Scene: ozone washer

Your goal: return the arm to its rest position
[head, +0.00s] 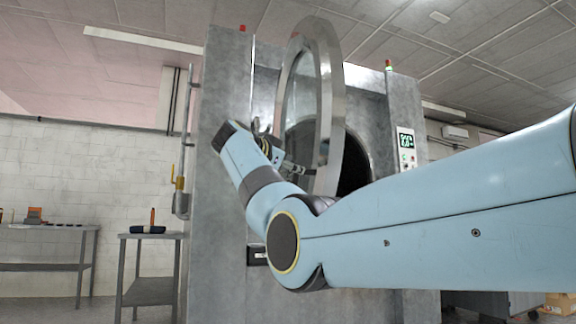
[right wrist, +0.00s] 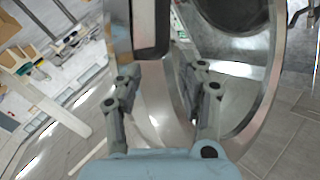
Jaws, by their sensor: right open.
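My right arm comes in from the right of the head view and bends up at the elbow in front of the washer. My right gripper (head: 292,168) is beside the near side of the round washer door (head: 330,85), which stands open. In the right wrist view the gripper (right wrist: 160,78) has its two fingers spread apart with nothing held between them. The door's metal rim (right wrist: 258,105) shows behind and to the right of the fingers. I cannot tell whether a finger touches the door. My left gripper is not in view.
The tall grey washer cabinet (head: 222,220) fills the middle, with a lit control panel (head: 406,143) on its right. A small metal table (head: 150,237) with a dark tool on it and a longer bench (head: 45,228) stand at the left. Floor shows between them.

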